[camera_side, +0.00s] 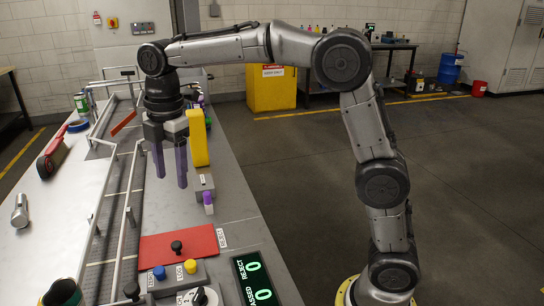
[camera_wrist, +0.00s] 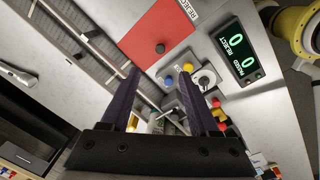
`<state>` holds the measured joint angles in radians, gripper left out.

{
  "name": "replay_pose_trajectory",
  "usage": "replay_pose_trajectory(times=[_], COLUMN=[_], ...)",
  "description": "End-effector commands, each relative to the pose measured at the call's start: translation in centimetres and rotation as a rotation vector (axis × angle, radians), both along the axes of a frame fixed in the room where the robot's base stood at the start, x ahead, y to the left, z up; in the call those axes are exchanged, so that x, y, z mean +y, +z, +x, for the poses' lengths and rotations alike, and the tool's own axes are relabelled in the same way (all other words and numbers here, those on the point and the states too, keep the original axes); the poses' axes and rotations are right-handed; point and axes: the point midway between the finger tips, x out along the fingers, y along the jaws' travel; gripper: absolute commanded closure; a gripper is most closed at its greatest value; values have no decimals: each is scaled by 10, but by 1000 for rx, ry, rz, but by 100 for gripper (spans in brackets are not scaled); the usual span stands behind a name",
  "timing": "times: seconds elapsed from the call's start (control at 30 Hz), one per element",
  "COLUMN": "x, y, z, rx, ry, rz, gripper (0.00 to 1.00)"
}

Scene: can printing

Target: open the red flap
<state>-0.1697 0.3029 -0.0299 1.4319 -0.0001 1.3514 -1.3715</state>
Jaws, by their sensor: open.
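The red flap (camera_side: 180,248) lies flat on the bench, with a dark round knob (camera_side: 176,246) on it and a REJECT label along its right edge. In the wrist view the flap (camera_wrist: 150,28) is at the top, with its knob (camera_wrist: 160,47) near the lower edge. My gripper (camera_side: 172,183) hangs pointing down above the bench, behind the flap in the side view and apart from it. Its two purple fingers are spread with nothing between them. The wrist view shows the open fingers (camera_wrist: 160,92) too, beside the flap and not touching it.
A control panel with blue and yellow buttons (camera_side: 190,266) sits in front of the flap. The counter display (camera_side: 254,279) reads 0 and 0. A railed conveyor (camera_side: 122,220) runs left of the flap. A yellow block (camera_side: 197,138) stands beside my gripper.

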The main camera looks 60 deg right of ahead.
Motion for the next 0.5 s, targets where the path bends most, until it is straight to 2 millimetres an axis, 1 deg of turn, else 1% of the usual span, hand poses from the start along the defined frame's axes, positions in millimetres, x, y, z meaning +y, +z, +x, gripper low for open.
replay_pose_trajectory(times=[0.03,0.2,0.5], x=[-4,-15,-33], y=[8,27,51], z=[-6,-28,-73], rx=[-15,-54,-123], ry=[-6,-28,-132], rz=[3,9,29], gripper=[38,38,38])
